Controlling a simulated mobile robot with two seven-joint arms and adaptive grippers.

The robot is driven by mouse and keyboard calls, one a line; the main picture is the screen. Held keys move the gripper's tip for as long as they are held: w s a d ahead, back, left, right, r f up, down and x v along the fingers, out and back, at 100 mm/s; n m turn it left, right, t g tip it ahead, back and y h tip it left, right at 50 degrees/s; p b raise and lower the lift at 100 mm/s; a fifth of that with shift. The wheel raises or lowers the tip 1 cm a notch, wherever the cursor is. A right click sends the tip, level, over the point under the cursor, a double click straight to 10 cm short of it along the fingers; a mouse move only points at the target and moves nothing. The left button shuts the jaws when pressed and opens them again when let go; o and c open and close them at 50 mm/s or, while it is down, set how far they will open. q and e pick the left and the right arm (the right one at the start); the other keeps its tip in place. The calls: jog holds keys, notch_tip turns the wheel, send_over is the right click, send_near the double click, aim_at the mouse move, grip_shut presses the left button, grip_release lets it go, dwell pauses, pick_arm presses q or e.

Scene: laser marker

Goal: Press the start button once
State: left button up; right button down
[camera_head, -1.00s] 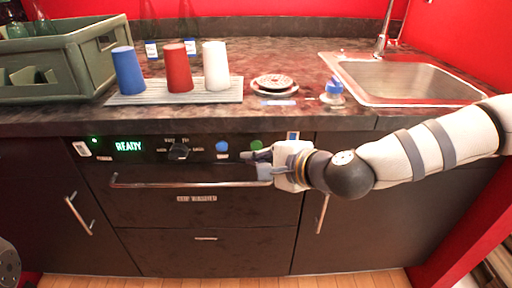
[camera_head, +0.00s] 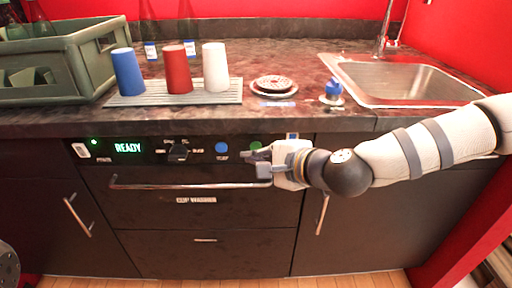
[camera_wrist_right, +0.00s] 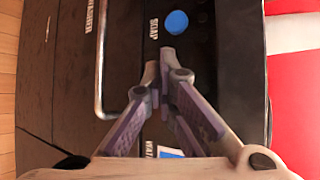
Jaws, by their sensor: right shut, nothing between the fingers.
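The cup washer's black front panel (camera_head: 100,158) carries a lit green READY display (camera_head: 128,147), a dial (camera_head: 178,152), a blue button (camera_head: 221,147) and a green button (camera_head: 256,146). The blue button also shows in the right wrist view (camera_wrist_right: 176,22), beyond the fingertips. My right gripper (camera_head: 250,158) is shut and empty, in front of the panel just below the green button and partly covering it. In the right wrist view the fingers (camera_wrist_right: 158,70) hide the green button. I cannot tell whether they touch the panel.
A handle bar (camera_head: 190,185) runs across the washer below the panel, close under my right gripper. Blue, red and white cups stand on a ribbed mat (camera_head: 228,96) on the counter. A sink (camera_head: 415,82) lies at right, a green crate (camera_head: 50,70) at left.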

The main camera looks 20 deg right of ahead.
jog(key=shift+w, duration=0.15)
dwell(0.4)
jog(key=shift+w+d, duration=0.1)
jog(key=shift+w, duration=0.2)
jog(key=shift+w+d, duration=0.1)
jog(key=shift+w, duration=0.25)
dwell(0.5)
dwell(0.4)
pick_arm(q)
jog(key=shift+w+r, duration=0.15)
jog(key=shift+r, duration=0.05)
pick_arm(e)
jog(key=shift+s+a, duration=0.2)
jog(key=shift+s, duration=0.6)
pick_arm(q)
jog(key=shift+w+r+p, duration=0.5)
jog(key=shift+r+p, duration=0.05)
jog(key=shift+p, duration=0.1)
pick_arm(e)
jog(key=s, duration=0.2)
jog(key=s+a, duration=0.1)
jog(key=s, duration=0.1)
jog(key=shift+s+a, duration=0.2)
jog(key=shift+s, duration=0.2)
